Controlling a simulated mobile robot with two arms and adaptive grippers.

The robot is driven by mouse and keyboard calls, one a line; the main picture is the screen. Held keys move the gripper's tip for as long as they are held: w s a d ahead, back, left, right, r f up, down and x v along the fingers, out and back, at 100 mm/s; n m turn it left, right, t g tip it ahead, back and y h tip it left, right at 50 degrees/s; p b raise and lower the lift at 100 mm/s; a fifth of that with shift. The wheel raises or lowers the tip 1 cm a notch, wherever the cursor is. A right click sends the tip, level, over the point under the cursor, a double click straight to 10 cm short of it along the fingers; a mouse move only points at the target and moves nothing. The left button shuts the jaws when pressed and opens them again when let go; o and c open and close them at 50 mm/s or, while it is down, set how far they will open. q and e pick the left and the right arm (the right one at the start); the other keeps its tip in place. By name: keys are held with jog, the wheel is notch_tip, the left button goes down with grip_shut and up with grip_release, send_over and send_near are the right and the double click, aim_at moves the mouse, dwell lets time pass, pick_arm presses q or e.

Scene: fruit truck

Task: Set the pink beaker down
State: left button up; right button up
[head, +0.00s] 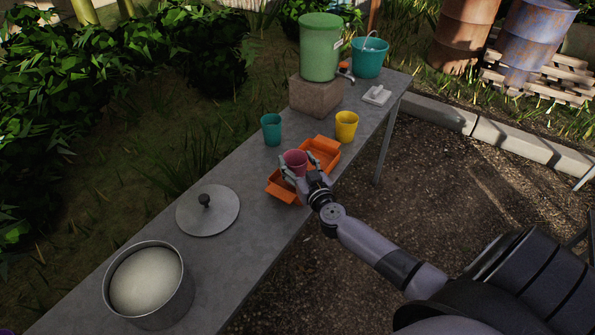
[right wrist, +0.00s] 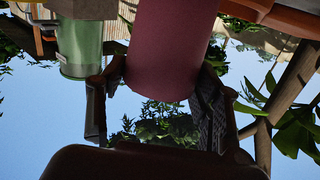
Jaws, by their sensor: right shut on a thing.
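The pink beaker (head: 295,161) is upright in the head view, over or beside the orange tray pieces on the table. My right gripper (head: 300,172) is shut on it, with one finger on each side. The right wrist view shows the beaker (right wrist: 170,45) large between the two fingers (right wrist: 155,110). The gripper and arm hide the beaker's lower part in the head view, so I cannot tell whether its base touches anything. My left gripper is not in view.
Orange trays (head: 327,147) lie around the beaker; I cannot tell whether they are joined. A teal cup (head: 272,130) and yellow cup (head: 346,127) stand behind. A lid (head: 209,212) and pot (head: 112,303) are nearer on the grey table (head: 245,168). A green dispenser (head: 320,50) stands farther back.

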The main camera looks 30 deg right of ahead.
jog(key=shift+f, duration=0.8)
jog(key=shift+r, duration=0.1)
jog(key=o, duration=1.2)
